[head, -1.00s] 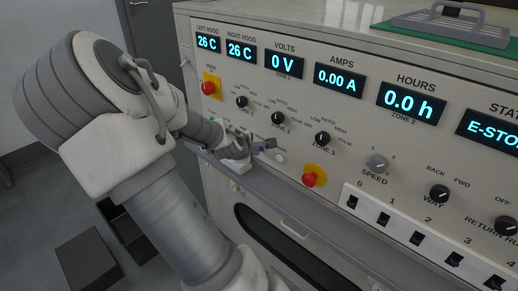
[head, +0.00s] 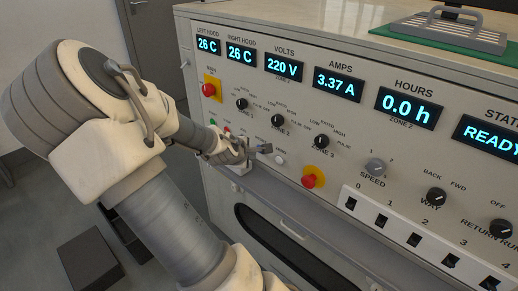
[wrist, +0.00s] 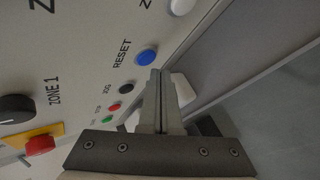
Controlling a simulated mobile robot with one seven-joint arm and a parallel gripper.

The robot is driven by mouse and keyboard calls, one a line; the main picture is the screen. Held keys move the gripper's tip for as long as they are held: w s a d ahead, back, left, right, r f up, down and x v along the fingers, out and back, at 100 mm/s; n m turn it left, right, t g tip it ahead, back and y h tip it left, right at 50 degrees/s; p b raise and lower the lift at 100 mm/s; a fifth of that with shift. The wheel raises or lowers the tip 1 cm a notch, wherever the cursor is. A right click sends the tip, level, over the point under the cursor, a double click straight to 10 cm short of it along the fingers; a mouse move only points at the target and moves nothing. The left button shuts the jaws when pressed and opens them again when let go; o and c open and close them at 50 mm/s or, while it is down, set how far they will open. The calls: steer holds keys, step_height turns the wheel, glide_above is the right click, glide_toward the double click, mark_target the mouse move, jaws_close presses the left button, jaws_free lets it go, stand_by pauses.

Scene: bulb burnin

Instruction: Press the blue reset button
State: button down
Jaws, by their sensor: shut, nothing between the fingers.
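The blue reset button (wrist: 147,57), round and under the label RESET, sits on the sloping control panel (wrist: 75,75) in the wrist view. My gripper (wrist: 158,73) is shut and empty, its fingertips right beside the button's lower edge in that picture. I cannot tell whether they touch it. In the head view my gripper (head: 264,148) is close to the panel's lower left part, and I cannot make out the blue button there. The status display (head: 489,137) reads READY, the volts display (head: 284,67) 220 V and the amps display (head: 338,84) 3.37 A.
Black (wrist: 126,88), red (wrist: 114,105) and green (wrist: 107,119) buttons line up near the blue one. A white button (head: 280,159) and a red mushroom button (head: 313,177) are to the right of my gripper. Another red mushroom button (head: 208,89) is at upper left.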

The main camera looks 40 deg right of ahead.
steer(key=a+p, duration=0.2)
steer(key=shift+s+a+r, duration=0.1)
steer(key=shift+a+r, duration=0.1)
steer(key=shift+a, duration=0.15)
steer(key=shift+s+a+f+p, duration=0.1)
steer(key=shift+a+f+p, duration=0.1)
steer(key=shift+a+p, duration=0.8)
steer(key=shift+a, duration=0.15)
